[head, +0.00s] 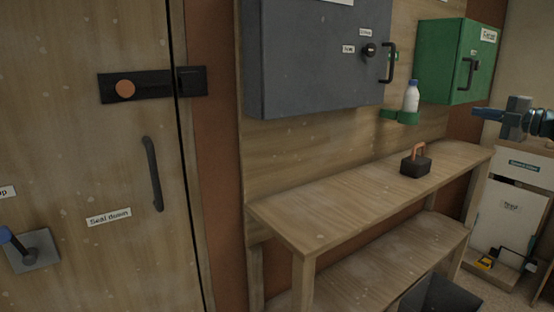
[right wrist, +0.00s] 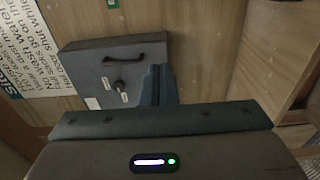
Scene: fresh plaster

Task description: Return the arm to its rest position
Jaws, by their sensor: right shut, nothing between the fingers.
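My right gripper (head: 481,112) comes in from the right edge of the head view, pointing left, in front of the wall right of the bench. Its fingers are together with nothing between them. In the right wrist view the closed blue-grey fingers (right wrist: 159,80) show in front of the grey cabinet (right wrist: 80,72). The right gripper appears apart from everything around it. My left gripper is not in view.
The wooden bench (head: 310,222) carries a dark block with an orange handle (head: 415,165). Above hang the grey cabinet (head: 310,60), a green cabinet (head: 440,60) and a white bottle (head: 411,97) on a green holder. A wooden door (head: 80,150) stands left. A white unit (head: 505,215) stands below the gripper.

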